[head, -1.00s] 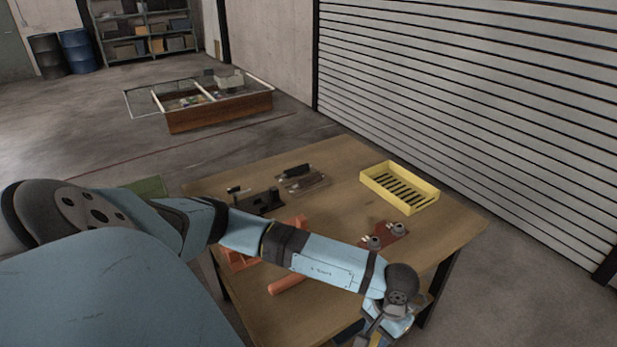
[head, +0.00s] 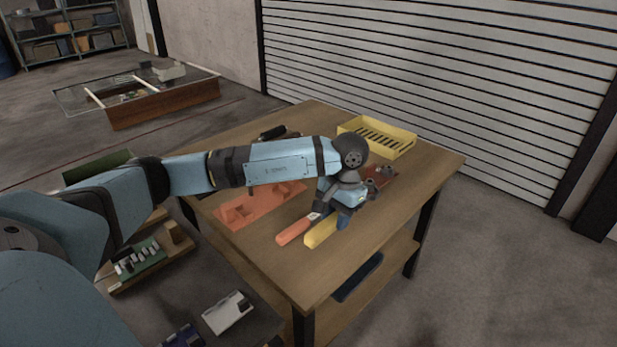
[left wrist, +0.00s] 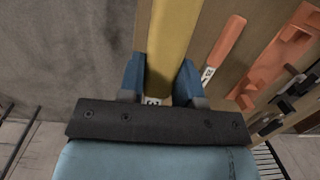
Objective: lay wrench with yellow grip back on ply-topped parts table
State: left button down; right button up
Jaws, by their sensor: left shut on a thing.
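The wrench with the yellow grip is held in my left gripper (head: 340,217). Its yellow grip (head: 320,234) is low over the front part of the ply-topped parts table (head: 388,232), and I cannot tell whether it touches the top. In the left wrist view the yellow grip (left wrist: 173,45) runs between the blue fingers of my left gripper (left wrist: 160,85), which are shut on it. The wrench's metal end is mostly hidden by the gripper. A second wrench with an orange grip (head: 292,231) lies on the table just left of the yellow one. My right gripper is out of view.
An orange holder (head: 240,211) lies left of the wrenches. A yellow slotted tray (head: 400,144) stands at the table's back right, and a red-brown plate (head: 383,184) with grey round parts is near the gripper. The table's front and right strip is bare.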

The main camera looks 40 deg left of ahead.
pick_arm(q)
jog(key=w+a+r+b, duration=0.2)
jog(key=a+r+b, duration=0.1)
jog(key=a+b, duration=0.15)
jog(key=b, duration=0.1)
send_near(324, 257)
jog(key=f, duration=0.4)
jog(key=s+f, duration=0.1)
jog(key=f, duration=0.2)
jog(key=shift+s+a, duration=0.1)
jog(key=shift+m+b, duration=0.3)
jog(key=shift+f, duration=0.2)
jog(key=c, duration=0.8)
grip_release()
jog(key=shift+r, duration=0.15)
